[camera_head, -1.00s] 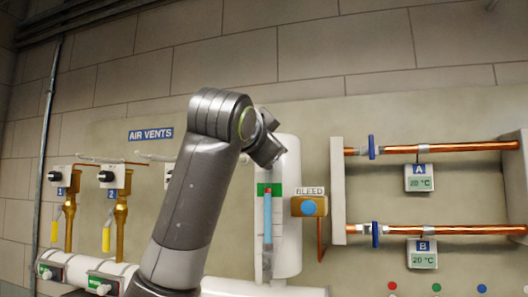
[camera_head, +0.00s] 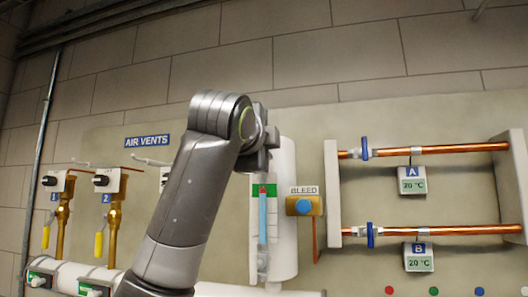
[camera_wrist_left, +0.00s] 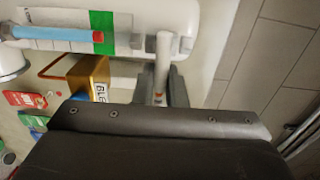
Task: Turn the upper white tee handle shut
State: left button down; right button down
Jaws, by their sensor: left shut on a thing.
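The upper white tee handle (camera_wrist_left: 163,52) shows in the left wrist view as a short pale bar at the upper end of the sight gauge. My left gripper (camera_wrist_left: 161,88) is shut on it, one grey finger on each side. In the head view my left gripper (camera_head: 262,150) is at the top of the gauge and hides the handle there. The gauge tube (camera_head: 262,220) holds blue liquid with a red top, beside a green band, in front of a white cylinder (camera_head: 286,230). My right gripper is not in view.
A brass bleed block (camera_head: 313,206) with a blue knob sits just right of the gauge. Copper pipes (camera_head: 440,149) with blue valves run further right. Air vents with yellow handles (camera_head: 99,244) stand at left, above a white pipe (camera_head: 68,272).

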pick_arm(q)
jog(key=shift+f, duration=0.1)
dwell(0.5)
jog(key=c, duration=1.5)
grip_release()
jog(key=shift+s, duration=0.1)
jog(key=b+v, duration=0.8)
jog(key=v, duration=0.9)
jog(key=shift+s, duration=0.15)
